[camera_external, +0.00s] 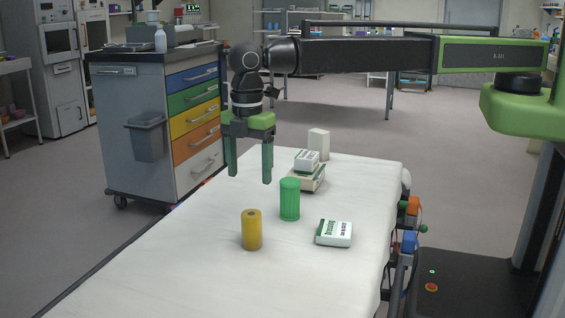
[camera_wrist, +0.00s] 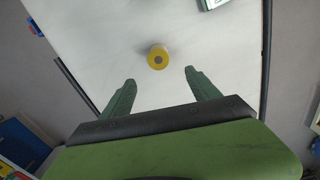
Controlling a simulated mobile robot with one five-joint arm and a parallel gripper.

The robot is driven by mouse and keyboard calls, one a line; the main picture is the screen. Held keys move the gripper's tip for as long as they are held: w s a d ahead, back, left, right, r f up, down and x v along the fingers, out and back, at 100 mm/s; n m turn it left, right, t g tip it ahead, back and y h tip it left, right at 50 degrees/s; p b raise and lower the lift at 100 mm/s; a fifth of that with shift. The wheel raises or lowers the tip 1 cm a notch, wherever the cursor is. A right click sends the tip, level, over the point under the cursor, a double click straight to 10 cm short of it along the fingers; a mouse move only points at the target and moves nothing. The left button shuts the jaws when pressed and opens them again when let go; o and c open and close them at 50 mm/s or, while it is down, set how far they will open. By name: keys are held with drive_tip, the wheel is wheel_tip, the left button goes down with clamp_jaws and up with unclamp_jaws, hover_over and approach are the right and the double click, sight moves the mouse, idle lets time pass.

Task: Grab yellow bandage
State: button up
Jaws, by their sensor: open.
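The yellow bandage (camera_external: 252,230) is a small upright roll standing on the white stretcher sheet, near the front in the external view. In the wrist view the yellow bandage (camera_wrist: 158,57) is seen from above, ahead of the fingertips and roughly centred between them. My gripper (camera_external: 251,180) points down with its two green fingers apart, above the stretcher and left of the green roll. In the wrist view my gripper (camera_wrist: 160,75) is open with nothing between its fingers.
A green roll (camera_external: 289,199) stands behind and right of the yellow one. A dressing box (camera_external: 334,233) lies to its right. A small tray (camera_external: 313,181) with a box on it and a white block (camera_external: 318,143) stand farther back. The left part of the stretcher (camera_external: 150,262) is clear.

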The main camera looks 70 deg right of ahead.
sight(251, 214)
wheel_tip(251, 214, down, 17)
drive_tip(key=b, duration=1.6)
drive_tip(key=shift+w+d, duration=0.1)
drive_tip(key=shift+d, duration=0.05)
drive_tip(key=shift+r, duration=0.2)
drive_tip(key=shift+c, duration=0.4)
drive_tip(key=c, duration=1.4)
drive_tip(key=shift+r+p, duration=0.1)
drive_tip(key=shift+p, duration=0.25)
wheel_tip(251, 214, up, 4)
drive_tip(key=p, duration=0.4)
drive_tip(key=shift+r, duration=0.1)
drive_tip(key=w+d+r+p, duration=0.1)
drive_tip(key=d+r+p, duration=0.5)
drive_tip(key=d, duration=0.5)
drive_tip(key=shift+w+d+r+p, duration=0.25)
drive_tip(key=shift+d+r+p, duration=0.05)
drive_tip(key=shift+r+p, duration=0.1)
